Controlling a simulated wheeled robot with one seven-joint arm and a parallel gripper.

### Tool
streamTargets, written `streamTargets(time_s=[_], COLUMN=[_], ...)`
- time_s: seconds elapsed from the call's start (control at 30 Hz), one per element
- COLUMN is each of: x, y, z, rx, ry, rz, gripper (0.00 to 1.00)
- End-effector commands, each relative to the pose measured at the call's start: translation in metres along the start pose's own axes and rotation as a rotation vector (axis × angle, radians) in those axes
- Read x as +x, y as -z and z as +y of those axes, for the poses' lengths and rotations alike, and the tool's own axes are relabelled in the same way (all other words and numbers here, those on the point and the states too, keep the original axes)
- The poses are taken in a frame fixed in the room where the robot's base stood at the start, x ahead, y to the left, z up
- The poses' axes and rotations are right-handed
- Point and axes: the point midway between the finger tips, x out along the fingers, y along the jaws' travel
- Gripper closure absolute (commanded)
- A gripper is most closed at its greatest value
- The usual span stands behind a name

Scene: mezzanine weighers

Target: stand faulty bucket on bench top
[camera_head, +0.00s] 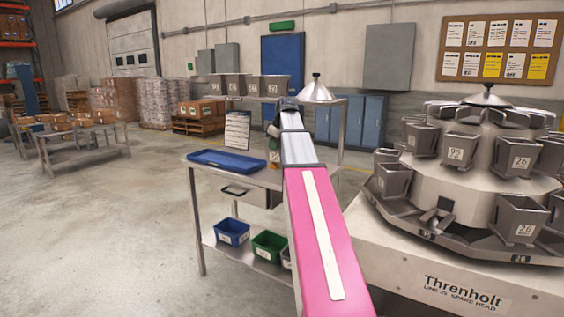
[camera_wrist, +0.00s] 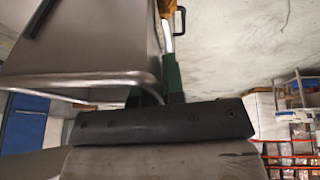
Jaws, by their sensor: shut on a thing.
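My gripper (camera_wrist: 155,92), with green fingers, is shut on the rim of a grey steel bucket (camera_wrist: 85,45), which fills the upper left of the wrist view. An orange tag (camera_wrist: 169,8) shows beyond the fingers. In the head view, my pink arm hides most of the gripper and bucket; a small piece with a yellowish label (camera_head: 274,156) shows just left of the arm. The steel bench top (camera_head: 262,177) lies around and below it. I cannot tell whether the bucket touches the bench.
A blue tray (camera_head: 226,160) lies on the bench's left part. Several buckets (camera_head: 250,85) and a steel cone (camera_head: 316,90) stand on the raised shelf behind. A clipboard (camera_head: 237,130) stands at the back. The weigher (camera_head: 470,170) is close on the right. Green and blue bins (camera_head: 232,231) sit below.

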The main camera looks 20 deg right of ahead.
Motion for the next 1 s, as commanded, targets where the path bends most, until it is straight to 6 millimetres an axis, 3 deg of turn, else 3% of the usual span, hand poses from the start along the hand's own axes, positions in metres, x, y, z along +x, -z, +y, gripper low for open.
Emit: streamTargets(time_s=[0.1,0.33,0.57,0.83,1.0], x=[0.015,0.034,0.043,0.073,0.074], y=[-0.003,-0.011,-0.016,-0.028,-0.028], z=[0.024,0.050,0.053,0.049,0.050], rx=[0.001,0.001,0.000,0.000,0.000], ry=[-0.001,-0.001,-0.001,-0.001,-0.002], rz=[0.001,0.002,0.002,0.001,0.002], gripper=[1.00,1.00,1.00,1.00,1.00])
